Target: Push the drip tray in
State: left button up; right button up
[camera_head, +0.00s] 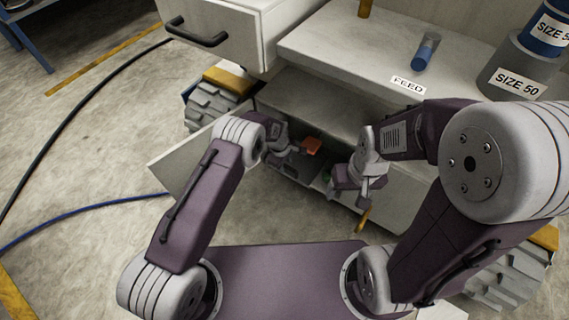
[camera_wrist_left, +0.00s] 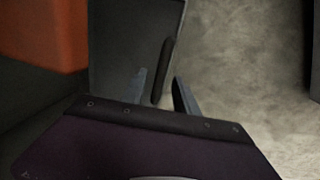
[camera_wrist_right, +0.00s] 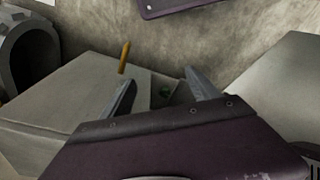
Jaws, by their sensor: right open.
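The drip tray seems to be the grey panel with a dark bar handle (camera_wrist_left: 135,35) in the left wrist view; much of it is hidden. In the head view, a grey tray-like part (camera_head: 298,170) shows low in the bench opening, partly behind my arms. My left gripper (camera_wrist_left: 160,88) reaches into that opening. Its fingers are apart, with the dark handle (camera_wrist_left: 164,72) showing between them; I cannot tell whether they touch it. My right gripper (camera_wrist_right: 161,88) is open with nothing between its fingers, above a pale panel at the right of the opening.
An orange block (camera_head: 312,145) is beside my left gripper. A pale panel (camera_head: 185,160) stands out at the left, and an open drawer (camera_head: 235,30) is above. A blue hose (camera_head: 90,210) crosses the floor.

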pick_arm(q)
notch_tip(320, 180, up, 9)
jog(key=s+a+p, duration=0.1)
jog(key=p, duration=0.5)
jog(key=shift+s+p, duration=0.25)
jog(key=shift+p, duration=0.05)
